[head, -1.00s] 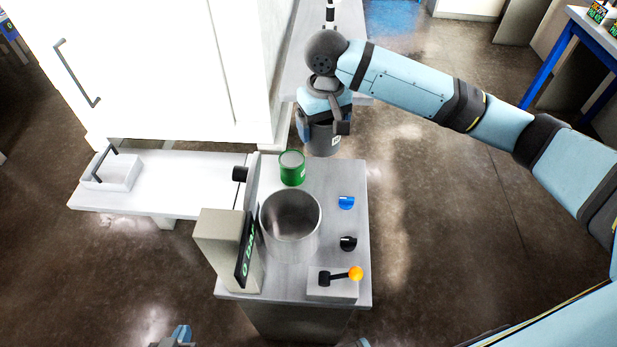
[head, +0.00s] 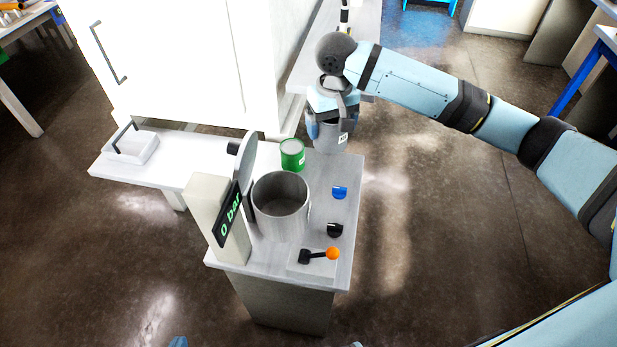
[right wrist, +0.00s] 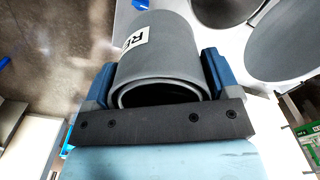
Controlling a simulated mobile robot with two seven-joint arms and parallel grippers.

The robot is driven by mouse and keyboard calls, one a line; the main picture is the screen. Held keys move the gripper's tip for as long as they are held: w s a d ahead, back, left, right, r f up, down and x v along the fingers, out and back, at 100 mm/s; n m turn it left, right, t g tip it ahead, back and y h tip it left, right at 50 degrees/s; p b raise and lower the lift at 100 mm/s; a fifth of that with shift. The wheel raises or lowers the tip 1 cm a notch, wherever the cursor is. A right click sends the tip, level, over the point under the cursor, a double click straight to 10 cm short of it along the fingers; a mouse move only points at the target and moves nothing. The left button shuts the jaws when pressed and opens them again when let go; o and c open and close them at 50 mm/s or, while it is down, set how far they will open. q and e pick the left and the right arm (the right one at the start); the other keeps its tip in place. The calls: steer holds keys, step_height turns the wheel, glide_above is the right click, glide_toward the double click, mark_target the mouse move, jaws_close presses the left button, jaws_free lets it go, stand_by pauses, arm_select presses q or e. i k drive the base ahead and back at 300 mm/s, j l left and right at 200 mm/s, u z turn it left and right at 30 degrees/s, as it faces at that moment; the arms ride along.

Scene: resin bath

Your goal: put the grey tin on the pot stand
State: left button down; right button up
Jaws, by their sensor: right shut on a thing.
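The grey tin (head: 330,141), with a white label, is held by my right gripper (head: 329,126) near the far right corner of the bench. In the right wrist view the tin (right wrist: 160,55) lies between the two blue fingers, its dark round opening facing the camera; part of its label shows. From the head view I cannot tell whether it touches the bench. Only a small blue piece of my left gripper (head: 178,342) shows at the bottom edge, so its jaws are hidden. I cannot make out a pot stand.
A green tin (head: 292,155) stands left of the grey tin. An open metal pot (head: 281,205) has an upright round lid (head: 245,165) and a "0 bar" display (head: 230,214) beside it. Blue (head: 340,192) and black (head: 335,230) knobs and an orange-tipped lever (head: 332,253) line the bench's right side.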

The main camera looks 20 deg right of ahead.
mark_target(329, 172)
steer(key=k+l+u, duration=0.1)
steer(key=l+u, duration=0.15)
steer(key=l, duration=0.15)
steer(key=k+l+u, duration=0.2)
steer(key=l, duration=0.2)
steer(key=i+l+u, duration=0.1)
steer(key=l+u, duration=0.4)
steer(key=l, duration=0.45)
